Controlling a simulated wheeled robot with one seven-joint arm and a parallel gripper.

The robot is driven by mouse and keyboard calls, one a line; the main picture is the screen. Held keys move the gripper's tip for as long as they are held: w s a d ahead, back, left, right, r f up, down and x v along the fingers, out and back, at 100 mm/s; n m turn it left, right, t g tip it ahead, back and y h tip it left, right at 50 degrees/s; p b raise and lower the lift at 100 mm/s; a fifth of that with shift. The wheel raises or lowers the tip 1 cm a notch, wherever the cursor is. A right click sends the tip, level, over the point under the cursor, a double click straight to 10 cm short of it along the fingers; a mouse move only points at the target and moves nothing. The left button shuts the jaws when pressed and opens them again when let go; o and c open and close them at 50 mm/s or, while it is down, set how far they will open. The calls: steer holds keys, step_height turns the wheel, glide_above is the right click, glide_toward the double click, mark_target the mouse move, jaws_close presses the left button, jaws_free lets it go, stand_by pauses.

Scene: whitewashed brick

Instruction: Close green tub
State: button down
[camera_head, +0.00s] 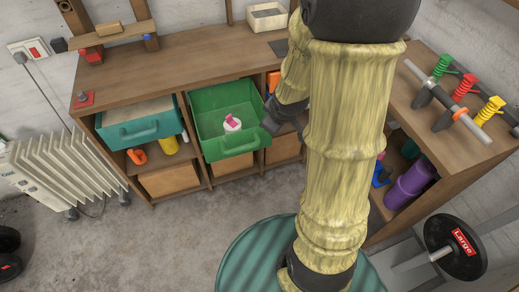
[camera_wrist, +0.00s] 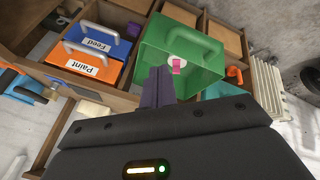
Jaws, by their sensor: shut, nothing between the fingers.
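The green tub (camera_head: 222,147) sticks out of its cubby in the cabinet, its inside showing from above. Its handle is on the front wall, and a white item with a pink top (camera_head: 232,123) stands inside. My gripper (camera_head: 268,127) is beside the tub's right side near its front corner. In the wrist view the fingers (camera_wrist: 158,86) are together and empty, in front of the green tub (camera_wrist: 207,76). I cannot tell whether they touch it. My arm hides part of the cabinet to the right.
A teal tub (camera_head: 128,137) sits left of the green one. In the wrist view, blue (camera_wrist: 100,42) and orange (camera_wrist: 96,68) labelled tubs lie to the left. A radiator (camera_head: 55,172) stands at left, and a barbell plate (camera_head: 455,245) at right.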

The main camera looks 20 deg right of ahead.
steer(key=w+d+f+n+t+y+b, duration=0.1)
steer(key=w+d+f+n, duration=0.1)
steer(key=f, duration=0.2)
steer(key=w+d+f+n+t+b, duration=0.1)
steer(key=w+d+f+n+b, duration=0.1)
steer(key=w+f+n, duration=0.15)
steer(key=n+t+y+b, duration=0.4)
steer(key=n+y+b, duration=0.45)
steer(key=n, duration=0.35)
glide_toward(250, 141)
steer(key=s+d+f, duration=0.1)
steer(key=s+d, duration=0.1)
steer(key=d, duration=0.2)
steer(key=s+n+y, duration=0.1)
steer(key=s+f+n+y+b, duration=0.1)
steer(key=s, duration=0.1)
steer(key=s+n+t+y, duration=0.1)
steer(key=y, duration=0.1)
steer(key=shift+s+d+f+b, duration=0.15)
steer(key=shift+s+f+b, duration=0.05)
steer(key=shift+f+b, duration=0.15)
steer(key=x, duration=0.4)
steer(key=w+d+x, duration=0.1)
steer(key=x, duration=0.7)
steer(key=shift+w+d, duration=0.2)
steer(key=shift+w, duration=0.6)
